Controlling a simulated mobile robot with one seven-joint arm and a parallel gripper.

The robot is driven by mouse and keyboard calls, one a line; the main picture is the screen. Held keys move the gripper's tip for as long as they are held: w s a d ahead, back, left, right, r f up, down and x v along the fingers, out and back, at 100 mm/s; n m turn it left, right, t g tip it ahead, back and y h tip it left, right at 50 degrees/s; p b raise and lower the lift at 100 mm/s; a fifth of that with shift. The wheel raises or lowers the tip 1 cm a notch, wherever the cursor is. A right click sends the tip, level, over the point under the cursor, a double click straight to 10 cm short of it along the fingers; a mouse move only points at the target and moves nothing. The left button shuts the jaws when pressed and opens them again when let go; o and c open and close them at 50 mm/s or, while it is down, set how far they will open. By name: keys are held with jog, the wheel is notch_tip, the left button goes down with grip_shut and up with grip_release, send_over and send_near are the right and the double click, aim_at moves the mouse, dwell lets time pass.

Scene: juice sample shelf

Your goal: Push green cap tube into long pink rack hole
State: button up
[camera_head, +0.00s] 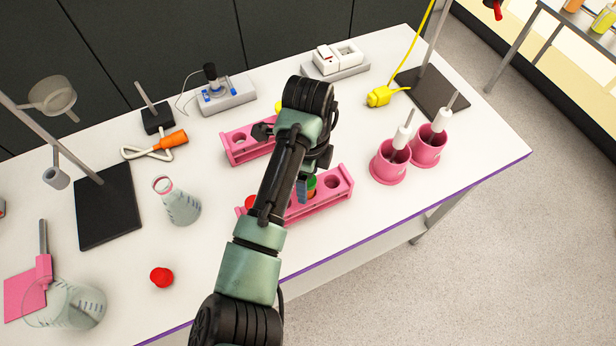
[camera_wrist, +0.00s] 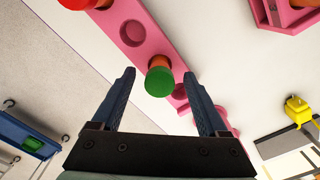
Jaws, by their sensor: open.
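The green cap tube (camera_wrist: 160,82) stands at the long pink rack (camera_wrist: 152,40), its orange body showing just behind the cap in the wrist view. An empty hole (camera_wrist: 132,33) lies on one side of it and another hole (camera_wrist: 180,92) is partly hidden on the other. How deep the tube sits cannot be told. My gripper (camera_wrist: 158,78) is open, with one finger on each side of the green cap, apart from it. In the head view the green cap (camera_head: 311,182) shows beside my arm, which hides part of the long rack (camera_head: 322,203).
A red-capped tube (camera_wrist: 75,3) is at the rack's other end. A second pink rack (camera_head: 235,148) stands behind. Two pink cups (camera_head: 389,168) are to the right. A flask (camera_head: 181,205) and a red cap (camera_head: 161,277) are to the left. The table's front edge is close.

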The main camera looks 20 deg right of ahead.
jog(key=w+d+r+n+t+h, duration=0.2)
jog(key=w+r+n+t+h, duration=0.15)
jog(key=r, duration=0.95)
jog(key=w+d+r+n+t+h, duration=0.25)
jog(key=r+t, duration=0.25)
jog(key=r, duration=0.8)
jog(key=w+d+r+n+t+h, duration=0.2)
jog(key=w+d+r+n+t, duration=0.15)
jog(key=r, duration=0.95)
jog(key=s+a+r+n+t, duration=0.2)
jog(key=a+r+n+t, duration=0.2)
jog(key=a+r, duration=0.25)
jog(key=s+a+r+n+t, duration=0.3)
jog(key=a+r+n+t, duration=0.15)
jog(key=r, duration=0.35)
jog(key=s+a+r+n+t+y, duration=0.7)
jog(key=s+a+r+n+y, duration=0.1)
jog(key=s+a, duration=0.2)
jog(key=shift+a+r+p, duration=0.3)
jog(key=shift+a+r, duration=0.1)
jog(key=shift+a, duration=0.2)
jog(key=shift+w, duration=0.1)
